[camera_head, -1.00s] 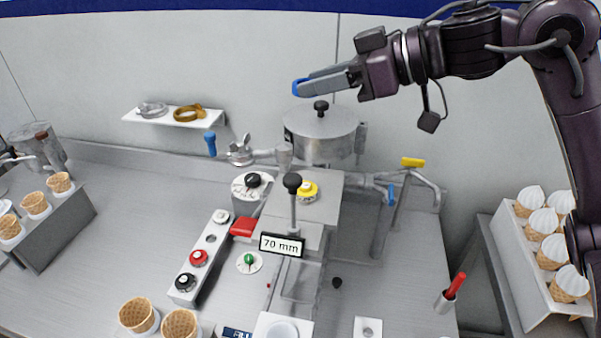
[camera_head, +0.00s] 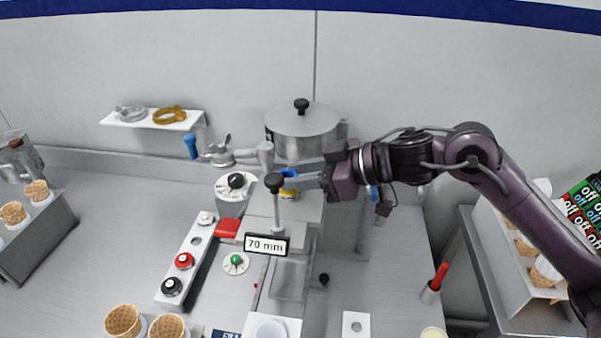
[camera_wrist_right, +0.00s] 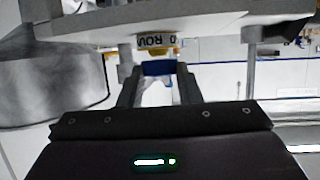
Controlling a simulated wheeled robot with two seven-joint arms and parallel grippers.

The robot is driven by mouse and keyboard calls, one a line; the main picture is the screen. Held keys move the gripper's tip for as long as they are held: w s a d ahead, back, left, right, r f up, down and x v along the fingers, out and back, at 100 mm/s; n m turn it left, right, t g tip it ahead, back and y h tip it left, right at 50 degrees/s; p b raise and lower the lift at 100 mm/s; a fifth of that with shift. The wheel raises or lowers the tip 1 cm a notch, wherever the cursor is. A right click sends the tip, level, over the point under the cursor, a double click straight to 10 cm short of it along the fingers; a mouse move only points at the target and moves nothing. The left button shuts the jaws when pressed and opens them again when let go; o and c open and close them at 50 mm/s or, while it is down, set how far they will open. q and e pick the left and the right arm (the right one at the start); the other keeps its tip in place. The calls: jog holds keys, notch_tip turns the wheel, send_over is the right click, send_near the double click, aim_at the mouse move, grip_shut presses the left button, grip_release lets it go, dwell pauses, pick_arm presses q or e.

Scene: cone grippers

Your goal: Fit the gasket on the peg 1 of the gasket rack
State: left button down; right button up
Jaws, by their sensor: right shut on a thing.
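My right gripper (camera_head: 300,178) reaches in from the right, low over the machine. It is shut on a small blue piece (camera_head: 288,172), probably the gasket. The blue piece also shows between the fingertips in the right wrist view (camera_wrist_right: 158,68). It is just above or behind a yellow-banded knob (camera_head: 289,193); I cannot tell if they touch. A narrow strip (camera_head: 178,272), seemingly the gasket rack, stands to the left with black, red and whitish round pieces and one bare spot. I cannot read any peg numbers. My left gripper is not in view.
A black-knobbed lever (camera_head: 275,185) and a 70 mm sign (camera_head: 266,245) stand close by the gripper. A lidded metal pot (camera_head: 302,125) is behind it.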

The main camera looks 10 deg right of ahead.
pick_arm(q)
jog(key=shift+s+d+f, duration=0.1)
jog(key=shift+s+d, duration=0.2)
pick_arm(e)
jog(key=shift+f, duration=0.2)
jog(key=shift+f, duration=0.1)
jog(key=shift+f, duration=0.25)
jog(key=o, duration=0.9)
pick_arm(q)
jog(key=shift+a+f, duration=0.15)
pick_arm(e)
jog(key=shift+o, duration=0.2)
